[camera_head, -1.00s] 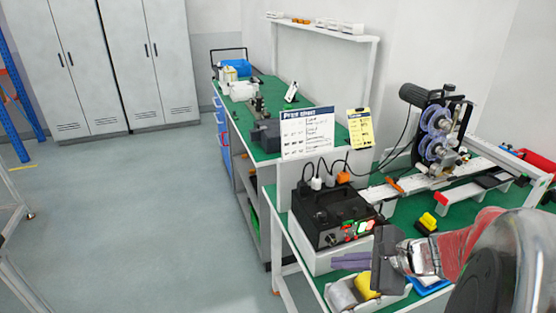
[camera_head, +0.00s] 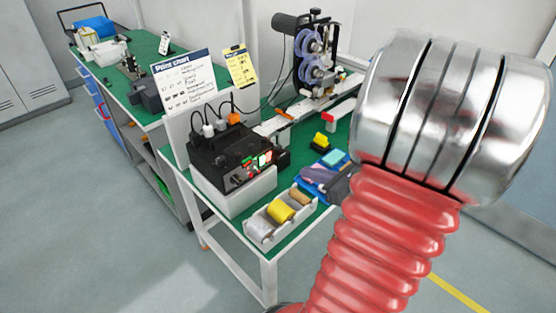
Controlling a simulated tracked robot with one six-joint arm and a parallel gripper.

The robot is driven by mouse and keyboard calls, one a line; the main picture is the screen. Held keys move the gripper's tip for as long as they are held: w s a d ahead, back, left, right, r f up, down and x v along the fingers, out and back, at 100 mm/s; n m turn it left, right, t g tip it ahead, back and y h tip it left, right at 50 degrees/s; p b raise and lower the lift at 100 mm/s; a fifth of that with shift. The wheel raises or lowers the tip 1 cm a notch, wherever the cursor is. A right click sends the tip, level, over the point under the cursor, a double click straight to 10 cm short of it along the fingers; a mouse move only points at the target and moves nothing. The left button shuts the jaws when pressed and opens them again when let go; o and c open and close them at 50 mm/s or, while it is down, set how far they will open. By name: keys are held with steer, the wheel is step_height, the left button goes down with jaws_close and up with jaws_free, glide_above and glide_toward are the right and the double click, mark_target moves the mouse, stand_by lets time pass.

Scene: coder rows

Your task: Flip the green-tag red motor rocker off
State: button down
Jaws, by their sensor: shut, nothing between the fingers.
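The black control box (camera_head: 222,150) stands on a white base at the table's near left. Small red, white and green rockers and tags (camera_head: 262,160) sit at the right end of its sloping front. They are too small for me to tell which red rocker bears the green tag or how it is tipped. My red ribbed arm and silver joint fill the right of the view.
A white bin of rolls (camera_head: 281,216) is in front of the box. A blue tray (camera_head: 306,193) and a yellow-and-black block (camera_head: 320,141) lie to its right. The reel machine (camera_head: 318,62) stands behind. A print chart (camera_head: 184,84) and cables rise behind the box.

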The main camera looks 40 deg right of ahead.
steer(key=shift+w, duration=0.1)
glide_toward(269, 156)
step_height(269, 156, down, 3)
steer(key=w, duration=0.2)
steer(key=shift+w+a, duration=0.1)
steer(key=shift+w, duration=1.1)
steer(key=shift+w+r, duration=0.15)
steer(key=shift+w, duration=0.4)
steer(key=shift+w, duration=0.1)
steer(key=shift+w+r+g, duration=0.15)
steer(key=shift+g, duration=0.15)
steer(key=shift+r, duration=0.1)
